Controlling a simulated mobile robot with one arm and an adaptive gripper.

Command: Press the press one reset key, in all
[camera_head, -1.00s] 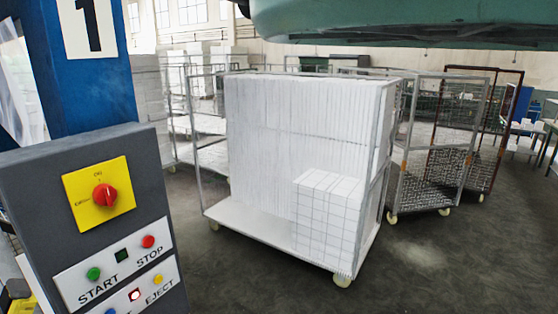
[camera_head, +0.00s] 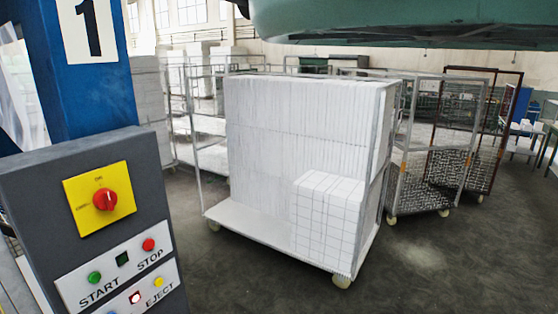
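The press one control box (camera_head: 40,190) is a dark grey panel at the left, below a blue column (camera_head: 90,95) marked with a black 1. It bears a red rotary knob (camera_head: 105,199) on a yellow plate. Below are a green START button (camera_head: 94,278) and a red STOP button (camera_head: 148,245). The lower row has a lit red light (camera_head: 135,297) and a yellow EJECT button (camera_head: 158,282). My gripper is not in view.
A wheeled cage cart (camera_head: 245,232) stacked with white foam blocks (camera_head: 290,140) stands right of the panel. More mesh carts (camera_head: 425,150) stand behind it to the right. Dark floor (camera_head: 450,270) is clear at the lower right.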

